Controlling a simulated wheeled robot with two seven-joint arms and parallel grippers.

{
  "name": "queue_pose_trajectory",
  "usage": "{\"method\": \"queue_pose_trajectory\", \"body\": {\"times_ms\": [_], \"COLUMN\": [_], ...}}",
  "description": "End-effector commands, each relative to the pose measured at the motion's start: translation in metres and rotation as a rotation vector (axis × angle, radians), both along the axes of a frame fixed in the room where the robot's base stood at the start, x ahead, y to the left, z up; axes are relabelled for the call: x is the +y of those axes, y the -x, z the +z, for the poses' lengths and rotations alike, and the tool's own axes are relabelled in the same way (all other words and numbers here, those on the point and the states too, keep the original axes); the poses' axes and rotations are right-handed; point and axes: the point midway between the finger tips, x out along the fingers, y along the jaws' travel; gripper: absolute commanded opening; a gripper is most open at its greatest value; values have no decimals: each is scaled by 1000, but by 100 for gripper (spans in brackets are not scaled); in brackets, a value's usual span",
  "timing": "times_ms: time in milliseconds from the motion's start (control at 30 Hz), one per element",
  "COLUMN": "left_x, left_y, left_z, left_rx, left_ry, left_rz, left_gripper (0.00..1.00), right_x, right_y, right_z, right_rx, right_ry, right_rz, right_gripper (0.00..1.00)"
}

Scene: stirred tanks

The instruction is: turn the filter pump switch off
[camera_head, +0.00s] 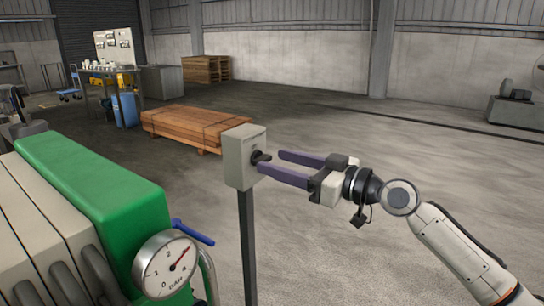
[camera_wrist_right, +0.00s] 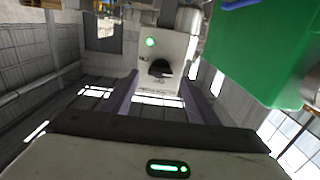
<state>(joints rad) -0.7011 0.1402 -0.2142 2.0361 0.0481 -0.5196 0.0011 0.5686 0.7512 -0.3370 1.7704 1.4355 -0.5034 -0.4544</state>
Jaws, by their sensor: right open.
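The filter pump switch is a grey box (camera_head: 238,160) on a dark post, with a black rotary knob (camera_head: 261,157) on its right-hand face. In the right wrist view the box (camera_wrist_right: 178,48) shows a lit green lamp (camera_wrist_right: 150,42) and the black knob (camera_wrist_right: 160,68). My right gripper (camera_head: 272,162) is open, its two purple fingers pointing at the knob. In the wrist view the fingers lie to either side of the knob, with the knob between and beyond them. I cannot tell whether a finger touches the knob or box. My left gripper is out of view.
A green machine end (camera_head: 95,195) with a pressure gauge (camera_head: 166,265) and a blue lever (camera_head: 193,232) stands close at the left. A timber stack (camera_head: 185,128) lies behind the switch.

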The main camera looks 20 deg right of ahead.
Motion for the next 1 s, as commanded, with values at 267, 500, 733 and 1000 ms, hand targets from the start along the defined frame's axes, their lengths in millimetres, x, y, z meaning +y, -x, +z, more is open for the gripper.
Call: {"method": "queue_pose_trajectory", "body": {"times_ms": [267, 500, 733, 1000], "left_x": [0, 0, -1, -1], "left_y": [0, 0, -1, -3], "left_z": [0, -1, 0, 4], "left_rx": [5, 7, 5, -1], "left_ry": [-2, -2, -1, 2], "left_rz": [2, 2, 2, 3], "left_gripper": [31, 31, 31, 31], "right_x": [15, 16, 16, 16], "right_y": [-20, -21, -20, -20], "right_z": [0, -1, -1, 0], "right_rx": [0, 0, 1, 11], "right_ry": [-1, 0, -1, -12], "right_rz": [-1, -1, -1, -1], "right_gripper": [53, 53, 19, 12]}}
